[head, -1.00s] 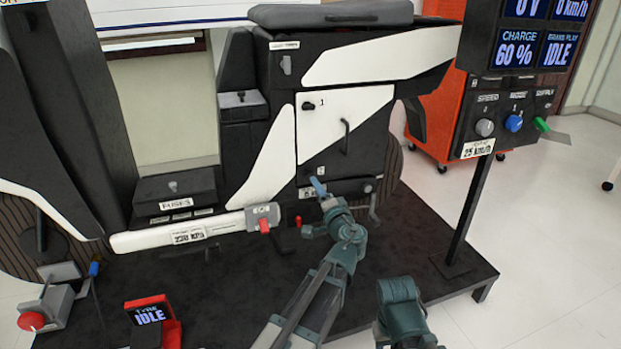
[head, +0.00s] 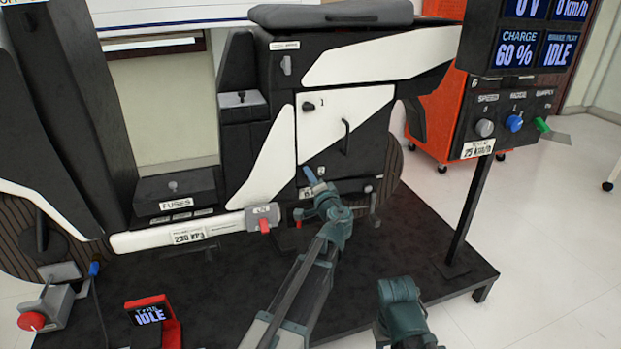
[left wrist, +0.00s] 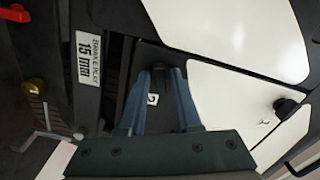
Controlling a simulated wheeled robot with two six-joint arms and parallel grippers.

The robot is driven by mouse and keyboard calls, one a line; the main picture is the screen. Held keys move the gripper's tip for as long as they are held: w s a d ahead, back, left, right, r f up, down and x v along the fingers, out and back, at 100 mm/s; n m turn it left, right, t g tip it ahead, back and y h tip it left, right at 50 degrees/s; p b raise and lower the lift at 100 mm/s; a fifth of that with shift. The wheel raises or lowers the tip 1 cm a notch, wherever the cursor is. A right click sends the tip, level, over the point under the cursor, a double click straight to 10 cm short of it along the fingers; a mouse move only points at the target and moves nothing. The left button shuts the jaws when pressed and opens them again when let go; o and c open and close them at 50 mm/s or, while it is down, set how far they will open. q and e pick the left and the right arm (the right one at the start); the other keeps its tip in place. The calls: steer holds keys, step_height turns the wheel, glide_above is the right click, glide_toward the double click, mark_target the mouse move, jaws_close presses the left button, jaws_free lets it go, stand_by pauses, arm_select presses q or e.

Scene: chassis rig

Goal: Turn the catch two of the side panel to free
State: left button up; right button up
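The white side panel (head: 345,130) is upright on the dark chassis, with a black handle. Catch one (head: 308,106) is a dark knob by the mark 1 at its upper left; it also shows in the left wrist view (left wrist: 285,105). My left gripper (head: 310,176) is at the panel's lower edge. In the left wrist view its two blue fingers (left wrist: 162,75) stand apart, with the mark 2 (left wrist: 152,98) visible between them.
A brake-play label (left wrist: 88,58) is left of the fingers in the wrist view. A display post (head: 472,190) stands right. The dark platform (head: 400,240) is open between.

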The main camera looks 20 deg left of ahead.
arm_select(q)
jaws_close()
steer(key=shift+m, duration=2.2)
steer(key=shift+o, duration=2.1)
jaws_free()
steer(key=v, duration=1.3)
steer(key=shift+s+d, duration=0.25)
steer(key=shift+s, duration=0.1)
